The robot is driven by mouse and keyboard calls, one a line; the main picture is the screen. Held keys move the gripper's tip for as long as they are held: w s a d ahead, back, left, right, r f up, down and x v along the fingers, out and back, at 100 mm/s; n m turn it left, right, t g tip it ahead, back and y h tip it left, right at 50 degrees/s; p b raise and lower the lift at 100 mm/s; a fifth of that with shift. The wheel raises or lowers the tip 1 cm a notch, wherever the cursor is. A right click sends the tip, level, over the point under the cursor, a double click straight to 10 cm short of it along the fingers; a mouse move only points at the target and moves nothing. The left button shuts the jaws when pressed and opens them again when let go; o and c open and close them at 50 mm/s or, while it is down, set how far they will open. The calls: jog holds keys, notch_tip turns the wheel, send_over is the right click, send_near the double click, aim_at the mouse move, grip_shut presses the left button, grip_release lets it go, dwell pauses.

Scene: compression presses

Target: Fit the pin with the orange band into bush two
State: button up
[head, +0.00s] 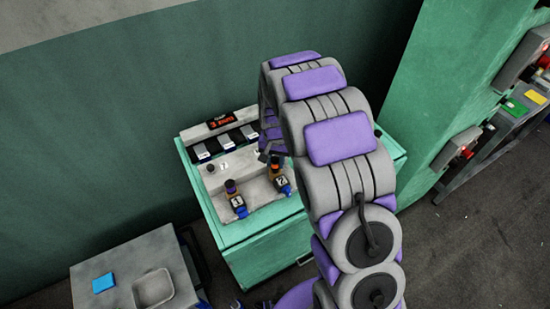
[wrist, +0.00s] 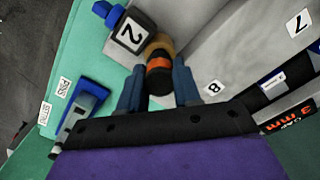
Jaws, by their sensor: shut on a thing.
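The pin with the orange band (wrist: 158,66) is black and sits between my gripper's (wrist: 158,88) two blue-grey fingers, which are shut on it. I cannot tell how deep the pin sits in the bush. In the head view the orange band (head: 275,166) shows just above block 2 (head: 283,184). My gripper there is mostly hidden by my arm.
A grey side table (head: 110,285) holds a blue item (head: 103,283) and a tray (head: 153,289).

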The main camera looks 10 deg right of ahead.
aim_at(275, 159)
jog(key=shift+f, duration=0.85)
jog(key=o, duration=1.1)
jog(key=shift+o, duration=0.2)
jog(key=shift+r, duration=0.1)
notch_tip(275, 159, up, 17)
jog(key=p, duration=0.3)
jog(key=shift+w, duration=0.15)
jog(key=s+d+r+n, duration=0.1)
jog(key=s+r, duration=0.1)
jog(key=s, duration=1)
jog(key=s+d+r+n+g, duration=0.1)
jog(key=s+d+r, duration=0.1)
jog(key=s, duration=1.1)
jog(key=s+d+r+n, duration=0.2)
jog(key=s+r, duration=0.1)
jog(key=s, duration=0.9)
jog(key=shift+s+g, duration=0.3)
jog(key=shift+s, duration=0.1)
